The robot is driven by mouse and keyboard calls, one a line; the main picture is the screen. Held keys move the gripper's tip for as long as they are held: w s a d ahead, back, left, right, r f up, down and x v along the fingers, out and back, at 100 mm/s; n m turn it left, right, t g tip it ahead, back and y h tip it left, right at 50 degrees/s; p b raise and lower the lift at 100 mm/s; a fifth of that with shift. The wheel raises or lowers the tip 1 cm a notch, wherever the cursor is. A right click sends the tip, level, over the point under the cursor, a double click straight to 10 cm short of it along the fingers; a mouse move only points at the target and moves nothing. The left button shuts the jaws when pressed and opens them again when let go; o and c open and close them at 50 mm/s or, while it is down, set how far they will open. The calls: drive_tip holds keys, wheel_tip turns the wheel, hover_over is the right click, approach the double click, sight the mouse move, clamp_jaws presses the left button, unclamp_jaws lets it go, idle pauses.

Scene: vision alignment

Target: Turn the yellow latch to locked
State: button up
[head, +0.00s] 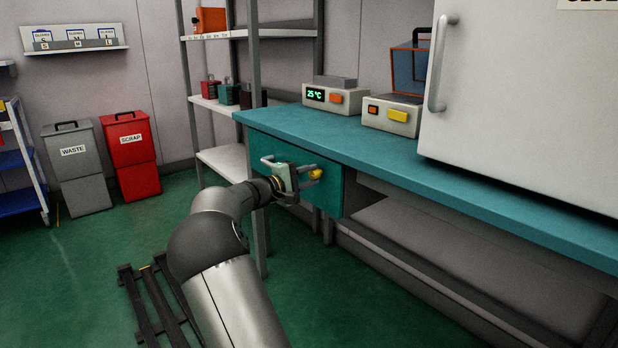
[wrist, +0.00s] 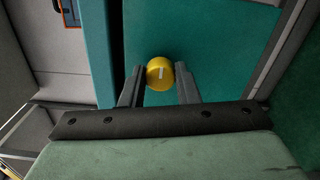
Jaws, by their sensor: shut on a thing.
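The yellow latch (wrist: 160,74) is a round knob with a pale line mark on its face. It sits on the front of the teal drawer unit (head: 329,192) under the bench. In the wrist view my gripper (wrist: 160,84) has one finger on each side of the knob and is shut on it. The line mark runs roughly along the direction of the fingers.
A metal handle (head: 268,162) stands out from the drawer front, left of the latch. The teal bench top (head: 400,155) lies above. A large white cabinet door (head: 530,110) is at right. Grey waste (head: 75,165) and red scrap (head: 130,152) bins stand at left.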

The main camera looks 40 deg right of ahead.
drive_tip(key=o, duration=1)
drive_tip(key=shift+c, duration=0.2)
drive_tip(key=a+p, duration=0.4)
drive_tip(key=a, duration=1.3)
drive_tip(key=shift+s+a, duration=0.25)
drive_tip(key=s+a+r+m+g+y+p, duration=0.1)
drive_tip(key=s+a+r+y+p, duration=0.15)
drive_tip(key=s+y+p, duration=0.4)
drive_tip(key=s+a+r+g+y+p, duration=0.1)
drive_tip(key=s+r+y+p, duration=0.25)
drive_tip(key=s+p, duration=0.5)
drive_tip(key=s+a+r+t+y+p, duration=0.1)
drive_tip(key=s+a+r+y+p, duration=0.3)
drive_tip(key=s+a+r+p, duration=0.2)
drive_tip(key=s+a+r+m+y+p, duration=0.1)
drive_tip(key=s+a+r+y+p, duration=0.3)
drive_tip(key=s+a+r+p, duration=0.3)
drive_tip(key=s+a+p, duration=0.3)
drive_tip(key=s+a, duration=0.2)
drive_tip(key=s, duration=0.2)
drive_tip(key=shift+s+r+t+p, duration=0.2)
drive_tip(key=shift+s+t+p, duration=0.05)
drive_tip(key=shift+t+p, duration=0.15)
